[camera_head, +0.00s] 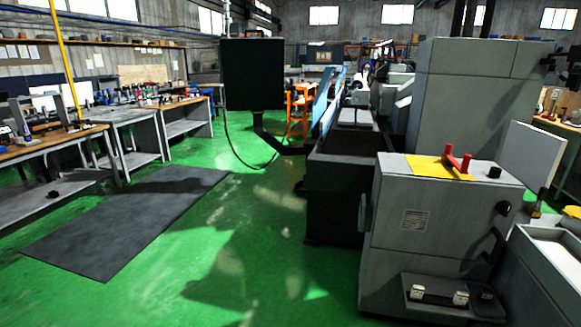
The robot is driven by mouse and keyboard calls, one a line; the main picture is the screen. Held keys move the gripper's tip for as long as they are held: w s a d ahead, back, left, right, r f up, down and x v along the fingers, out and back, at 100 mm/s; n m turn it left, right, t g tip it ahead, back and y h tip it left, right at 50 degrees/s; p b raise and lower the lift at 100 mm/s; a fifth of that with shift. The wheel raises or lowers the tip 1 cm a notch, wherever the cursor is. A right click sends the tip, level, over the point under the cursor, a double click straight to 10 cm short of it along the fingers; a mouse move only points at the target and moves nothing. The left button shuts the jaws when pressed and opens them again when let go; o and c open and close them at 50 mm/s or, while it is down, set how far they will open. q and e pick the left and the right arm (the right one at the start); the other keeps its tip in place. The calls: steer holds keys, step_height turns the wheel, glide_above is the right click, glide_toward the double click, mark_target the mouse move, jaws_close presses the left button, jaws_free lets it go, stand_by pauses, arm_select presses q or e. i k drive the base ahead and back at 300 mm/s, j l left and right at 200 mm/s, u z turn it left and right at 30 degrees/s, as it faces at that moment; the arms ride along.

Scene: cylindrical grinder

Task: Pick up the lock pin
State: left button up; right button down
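A red part (458,160) with upright ends stands on a yellow plate (426,167) on top of the grey machine cabinet (405,260) at the right. It may be the lock pin, but I cannot tell for sure at this size. No other thing in view is clearly a lock pin. Neither my left nor my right gripper shows in the head view.
A black knob (494,172) sits right of the red part. A white panel (533,158) stands behind the cabinet's right side. A black screen (252,74) hangs on an arm. Workbenches (130,130) line the left.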

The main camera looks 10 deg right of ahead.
mark_target(448, 148)
steer(key=i, duration=1.1)
steer(key=i+j, duration=0.15)
steer(key=i, duration=1)
steer(key=i+z, duration=0.1)
steer(key=i, duration=1)
steer(key=i+z, duration=0.15)
steer(key=z, duration=0.35)
steer(key=i+z, duration=0.1)
steer(key=z, duration=0.4)
steer(key=i+j+z, duration=0.1)
steer(key=z, duration=0.35)
steer(key=i+j+z, duration=0.1)
steer(key=z, duration=0.4)
steer(key=j+z, duration=0.3)
steer(key=z, duration=0.2)
steer(key=i+j+z, duration=0.1)
steer(key=z, duration=0.4)
steer(key=k+j, duration=0.05)
steer(key=j, duration=0.05)
